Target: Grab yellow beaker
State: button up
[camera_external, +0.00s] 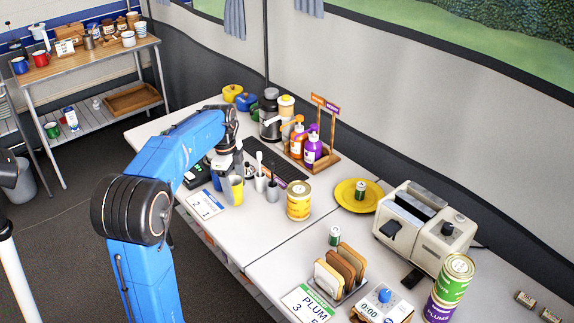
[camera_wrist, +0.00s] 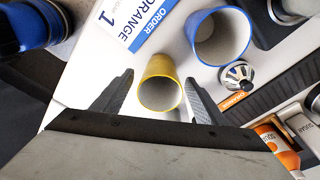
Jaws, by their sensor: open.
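The yellow beaker (camera_wrist: 159,67) stands upright on the white table in the wrist view, its open rim facing the camera. It also shows in the external view (camera_external: 235,191), just below my gripper (camera_external: 232,168). In the wrist view my gripper (camera_wrist: 158,95) is open, with one dark finger on each side of the beaker. Gaps show between the fingers and the beaker, and nothing is held. I cannot tell exactly how far down the fingers reach.
A blue beaker (camera_wrist: 222,36) stands close to the right of the yellow one, with a small metal-topped item (camera_wrist: 237,76) below it. An order card (camera_wrist: 133,22) lies behind.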

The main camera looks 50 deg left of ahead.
jog(key=shift+f, duration=0.85)
jog(key=c, duration=1.1)
jog(key=shift+r, duration=0.1)
